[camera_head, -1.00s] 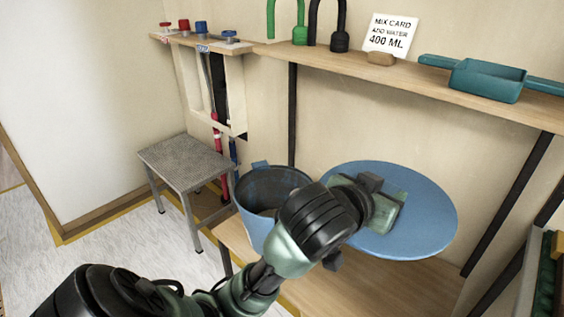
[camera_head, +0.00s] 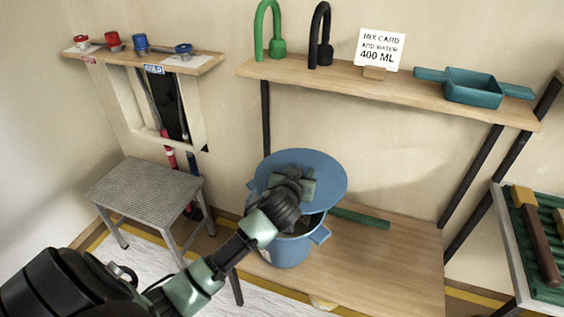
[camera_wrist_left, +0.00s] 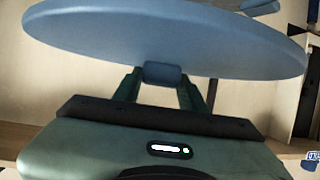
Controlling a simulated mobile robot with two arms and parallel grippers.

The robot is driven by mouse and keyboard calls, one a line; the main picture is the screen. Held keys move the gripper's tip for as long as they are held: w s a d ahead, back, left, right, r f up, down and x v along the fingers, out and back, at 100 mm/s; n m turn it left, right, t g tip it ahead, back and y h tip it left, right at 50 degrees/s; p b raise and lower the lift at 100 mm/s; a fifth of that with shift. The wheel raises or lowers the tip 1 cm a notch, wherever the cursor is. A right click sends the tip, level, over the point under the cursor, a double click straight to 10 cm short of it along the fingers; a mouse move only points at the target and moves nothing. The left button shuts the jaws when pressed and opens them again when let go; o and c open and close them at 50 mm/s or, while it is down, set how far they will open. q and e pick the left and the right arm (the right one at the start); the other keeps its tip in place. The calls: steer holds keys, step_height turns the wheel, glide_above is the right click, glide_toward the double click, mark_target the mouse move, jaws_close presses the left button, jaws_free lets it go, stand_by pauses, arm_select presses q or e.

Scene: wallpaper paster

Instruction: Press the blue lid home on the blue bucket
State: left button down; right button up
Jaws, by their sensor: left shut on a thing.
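The round blue lid (camera_head: 325,170) is held above the blue bucket (camera_head: 290,252) in the head view. It covers much of the bucket's opening from this angle, but part of the dark opening shows below its near edge. The lid appears raised off the rim and not seated. The bucket stands upright on the wooden bench. My left gripper (camera_head: 303,185) is shut on the lid's blue knob; the wrist view shows the fingers (camera_wrist_left: 162,88) either side of the knob, with the lid (camera_wrist_left: 165,35) beyond it. My right gripper is not in view.
The wooden bench (camera_head: 385,265) is mostly clear to the right of the bucket. A green bar (camera_head: 360,217) lies behind it. A grey step stool (camera_head: 145,190) stands left. A shelf (camera_head: 420,95) runs above, with a teal scoop (camera_head: 473,88) and a card (camera_head: 378,50).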

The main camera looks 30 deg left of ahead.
arm_select(q)
steer(key=a+f+p, duration=0.1)
steer(key=s+a+f+p, duration=0.1)
steer(key=a+f+p, duration=0.1)
steer(key=f, duration=0.1)
steer(key=shift+s+a, duration=0.25)
steer(key=shift+a, duration=0.1)
steer(key=shift+s+a+f, duration=0.15)
steer(key=shift+a+f, duration=0.1)
steer(key=shift+f, duration=0.25)
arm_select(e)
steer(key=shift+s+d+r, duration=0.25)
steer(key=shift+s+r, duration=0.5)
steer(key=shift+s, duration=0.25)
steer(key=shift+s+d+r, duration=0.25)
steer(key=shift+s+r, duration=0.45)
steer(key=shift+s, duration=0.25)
arm_select(q)
steer(key=shift+s, duration=0.1)
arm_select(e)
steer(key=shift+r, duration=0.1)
arm_select(q)
step_height(320, 180, down, 6)
steer(key=b, duration=0.4)
steer(key=shift+b, duration=0.4)
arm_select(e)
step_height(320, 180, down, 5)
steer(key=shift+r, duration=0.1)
